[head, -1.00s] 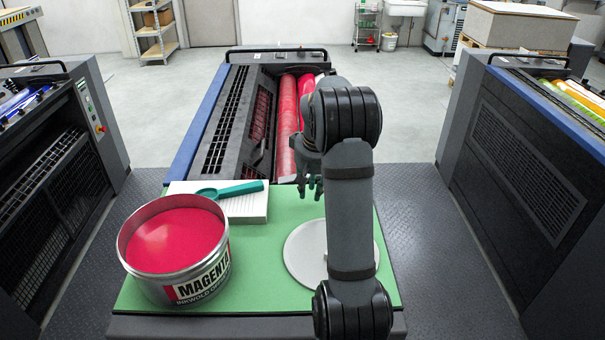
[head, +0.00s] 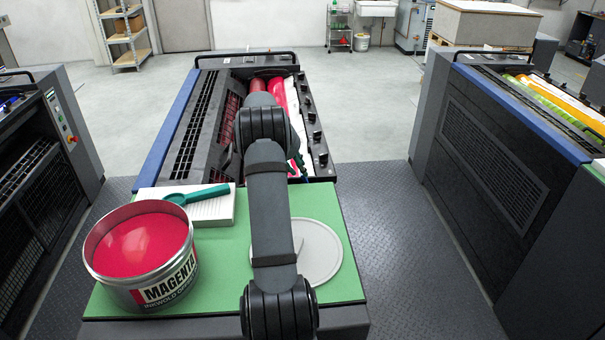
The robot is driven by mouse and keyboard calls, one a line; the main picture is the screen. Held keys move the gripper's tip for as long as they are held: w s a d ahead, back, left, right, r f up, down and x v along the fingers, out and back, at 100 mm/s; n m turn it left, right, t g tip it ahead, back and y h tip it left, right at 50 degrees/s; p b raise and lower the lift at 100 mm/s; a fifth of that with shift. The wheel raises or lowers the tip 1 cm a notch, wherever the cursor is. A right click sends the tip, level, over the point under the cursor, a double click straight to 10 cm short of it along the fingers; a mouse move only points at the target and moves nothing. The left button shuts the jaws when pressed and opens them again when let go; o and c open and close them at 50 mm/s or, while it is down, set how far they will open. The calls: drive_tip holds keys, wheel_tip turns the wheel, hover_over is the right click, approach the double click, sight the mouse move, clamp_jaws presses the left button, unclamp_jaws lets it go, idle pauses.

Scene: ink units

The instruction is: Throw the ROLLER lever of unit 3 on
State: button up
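The middle ink unit (head: 187,130) has a black grille, red rollers (head: 274,88) and a blue left edge. A row of small black knobs or levers (head: 311,116) runs along its right side panel. Their labels and any unit number are too small to read, so I cannot tell which is the ROLLER lever or its position. My gripper (head: 298,168) is mostly hidden behind my arm, over the near right end of the middle unit.
A magenta ink can (head: 140,252), a white pad (head: 208,207) with a teal spatula (head: 187,197), and a round grey lid (head: 318,254) are on the green mat (head: 225,290). Other units stand left (head: 40,150) and right (head: 500,160). The aisle (head: 375,200) to the right is clear.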

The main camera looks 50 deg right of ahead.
drive_tip(key=p+x, duration=0.1)
drive_tip(key=x, duration=0.3)
drive_tip(key=shift+d+f, duration=0.15)
drive_tip(key=shift+d, duration=0.1)
drive_tip(key=shift+d+f, duration=0.3)
drive_tip(key=shift+f, duration=0.35)
drive_tip(key=shift+c, duration=1.4)
clamp_jaws()
drive_tip(key=shift+r, duration=0.1)
